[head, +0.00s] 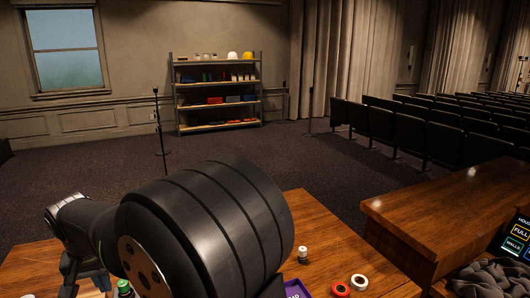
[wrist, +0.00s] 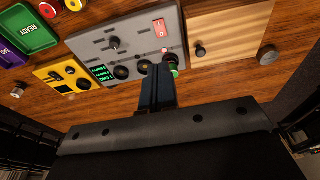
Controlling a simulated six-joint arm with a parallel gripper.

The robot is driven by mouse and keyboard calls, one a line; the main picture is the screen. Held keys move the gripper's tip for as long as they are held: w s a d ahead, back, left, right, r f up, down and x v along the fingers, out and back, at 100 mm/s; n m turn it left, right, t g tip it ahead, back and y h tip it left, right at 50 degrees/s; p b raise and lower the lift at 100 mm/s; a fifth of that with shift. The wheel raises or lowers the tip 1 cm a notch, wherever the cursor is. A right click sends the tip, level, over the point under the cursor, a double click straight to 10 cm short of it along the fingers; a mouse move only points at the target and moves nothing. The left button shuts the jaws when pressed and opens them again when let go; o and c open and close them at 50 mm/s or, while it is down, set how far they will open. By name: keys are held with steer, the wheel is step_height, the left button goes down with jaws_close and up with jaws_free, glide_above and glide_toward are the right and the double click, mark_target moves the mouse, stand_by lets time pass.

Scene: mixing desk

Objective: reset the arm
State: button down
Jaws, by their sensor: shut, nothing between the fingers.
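My gripper (wrist: 158,72) shows in the wrist view with its dark fingers together and nothing between them. The fingertips overlap the lower edge of a grey control panel (wrist: 125,38) in the picture. The panel has black knobs, a red rocker switch (wrist: 160,28) and small green displays. A small round part with green and red on it (wrist: 173,71) shows right beside the fingertips; whether they touch it I cannot tell. In the head view my own large black arm link fills the lower middle and hides much of the desk.
A yellow box (wrist: 62,75), a green tray (wrist: 38,30) marked READY and a pale wooden board (wrist: 230,35) lie around the panel.

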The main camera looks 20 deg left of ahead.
steer(key=shift+s+d+r+t+y, duration=0.15)
steer(key=shift+d+r, duration=0.1)
steer(key=shift+r, duration=0.3)
steer(key=shift+s+d+r+t+y, duration=0.1)
steer(key=shift+s+d+r, duration=0.15)
steer(key=shift+r, duration=0.35)
steer(key=shift+s+d+r+t+y, duration=0.1)
steer(key=shift+d+r, duration=0.15)
steer(key=shift+r, duration=0.3)
steer(key=c, duration=2)
jaws_free()
steer(key=o, duration=1.4)
steer(key=w+a+r, duration=0.1)
steer(key=w+a, duration=0.4)
steer(key=shift+a+r+t+y, duration=0.35)
steer(key=shift+r+t+y, duration=0.05)
steer(key=shift+t+y, duration=0.05)
steer(key=o, duration=0.3)
steer(key=shift+w+a+f, duration=0.1)
steer(key=shift+a+f, duration=0.05)
steer(key=shift+f, duration=0.2)
steer(key=o, duration=0.3)
steer(key=x, duration=0.9)
steer(key=shift+r, duration=0.1)
steer(key=v, duration=1)
